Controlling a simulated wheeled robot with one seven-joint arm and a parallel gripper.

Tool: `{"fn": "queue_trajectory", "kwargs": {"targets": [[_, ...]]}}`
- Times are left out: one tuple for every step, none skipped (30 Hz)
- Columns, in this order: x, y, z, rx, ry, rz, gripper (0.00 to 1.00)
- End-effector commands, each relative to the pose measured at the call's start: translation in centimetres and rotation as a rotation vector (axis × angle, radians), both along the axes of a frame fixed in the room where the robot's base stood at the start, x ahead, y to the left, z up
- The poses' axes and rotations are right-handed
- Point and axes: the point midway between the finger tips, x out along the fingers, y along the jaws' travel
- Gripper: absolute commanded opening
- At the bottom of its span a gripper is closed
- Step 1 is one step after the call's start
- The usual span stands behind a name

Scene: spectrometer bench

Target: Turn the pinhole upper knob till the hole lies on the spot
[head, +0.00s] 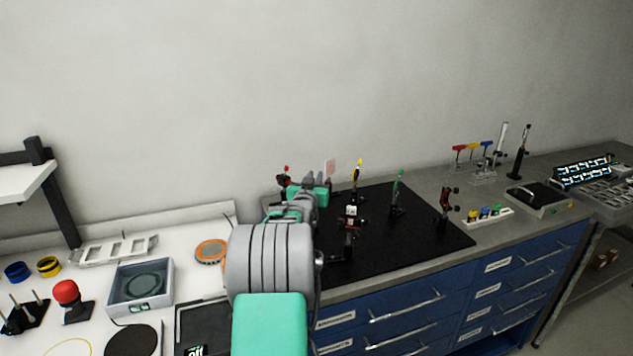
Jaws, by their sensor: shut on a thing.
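My gripper (291,190) is at the far end of my arm, at the back left of the black optics board (425,226). It is beside a small dark mount with a red top (285,178). My wrist covers most of this spot. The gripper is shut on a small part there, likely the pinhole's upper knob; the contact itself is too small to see. A pale card with a reddish face (330,168) stands just right of my gripper. The pinhole's hole and the light spot cannot be made out.
Posts with a yellow top (358,175), a green top (398,190) and dark red knobs (446,205) stand on the board. A short dark mount (348,240) is close right of my arm. A red button (66,292) and a clear-lidded box (140,288) are at left.

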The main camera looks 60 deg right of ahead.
Motion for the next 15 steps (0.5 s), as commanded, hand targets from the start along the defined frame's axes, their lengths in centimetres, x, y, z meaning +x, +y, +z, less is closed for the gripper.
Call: {"fn": "queue_trajectory", "kwargs": {"targets": [[-0.30,-0.09,-0.22,-0.002,-0.001,0.027,0.00],[-0.27,-0.10,-0.27,-0.002,-0.001,0.047,0.00],[-0.21,-0.08,-0.31,-0.002,-0.001,0.075,0.00],[-0.15,-0.06,-0.33,-0.003,-0.001,0.096,0.00],[-0.11,-0.05,-0.34,-0.003,-0.001,0.116,0.00],[-0.01,-0.02,-0.37,-0.003,0.000,0.142,0.00],[0.02,-0.02,-0.41,-0.003,-0.001,0.161,0.00],[0.11,0.02,-0.45,-0.002,0.000,0.179,0.00],[0.13,0.02,-0.46,-0.003,0.000,0.200,0.00],[0.21,0.07,-0.49,-0.002,0.000,0.217,0.00],[0.26,0.09,-0.51,-0.001,0.001,0.231,0.00],[0.31,0.11,-0.47,-0.001,0.000,0.249,0.00],[0.40,0.14,-0.43,-0.002,0.001,0.261,0.00],[0.47,0.18,-0.40,-0.001,0.001,0.273,0.00],[0.49,0.19,-0.36,-0.001,0.000,0.285,0.00]]}}
